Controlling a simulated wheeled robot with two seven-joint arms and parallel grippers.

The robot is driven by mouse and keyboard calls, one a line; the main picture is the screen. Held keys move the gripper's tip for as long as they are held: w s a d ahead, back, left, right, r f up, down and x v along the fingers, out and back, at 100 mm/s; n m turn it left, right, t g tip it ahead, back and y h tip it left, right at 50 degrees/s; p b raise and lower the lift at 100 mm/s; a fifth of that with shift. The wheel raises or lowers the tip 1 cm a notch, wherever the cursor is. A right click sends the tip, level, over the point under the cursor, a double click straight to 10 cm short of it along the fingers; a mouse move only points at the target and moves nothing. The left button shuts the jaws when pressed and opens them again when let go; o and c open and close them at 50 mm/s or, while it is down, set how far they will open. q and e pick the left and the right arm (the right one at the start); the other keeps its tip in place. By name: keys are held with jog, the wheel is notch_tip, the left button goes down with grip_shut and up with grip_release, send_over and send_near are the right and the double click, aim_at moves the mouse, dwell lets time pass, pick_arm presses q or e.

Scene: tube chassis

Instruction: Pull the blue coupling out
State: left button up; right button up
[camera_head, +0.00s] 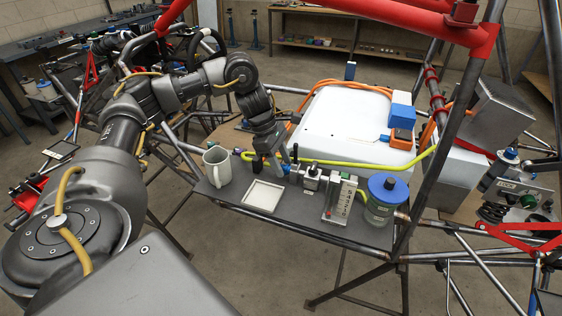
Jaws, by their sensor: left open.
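My left arm comes in from the left, and my left gripper (277,162) points down over the grey work board, open. A small blue part (257,164), which may be the blue coupling, shows right beside the fingers at the left end of the valve fittings (312,178). The gripper partly hides this spot, and I cannot tell whether the fingers touch the blue part. A yellow-green hose (350,164) runs behind the fittings to the right. A larger blue block (401,117) sits by an orange connector on the white case. My right gripper is not in view.
The grey board (290,225) carries a white mug (217,166), a shallow white tray (262,195), a small upright labelled box (340,199) and a blue-lidded jar (384,198). A white case (340,125) lies behind. Red and grey chassis tubes (447,130) enclose the right side.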

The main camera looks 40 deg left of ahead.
pick_arm(q)
jog(key=shift+f, duration=0.1)
grip_shut()
jog(key=shift+s+a, duration=0.3)
jog(key=shift+a, duration=0.55)
jog(key=shift+s+a, duration=0.25)
jog(key=shift+a, duration=0.55)
jog(key=shift+c, duration=1.2)
grip_release()
jog(key=shift+o, duration=1.2)
jog(key=shift+s+a, duration=0.1)
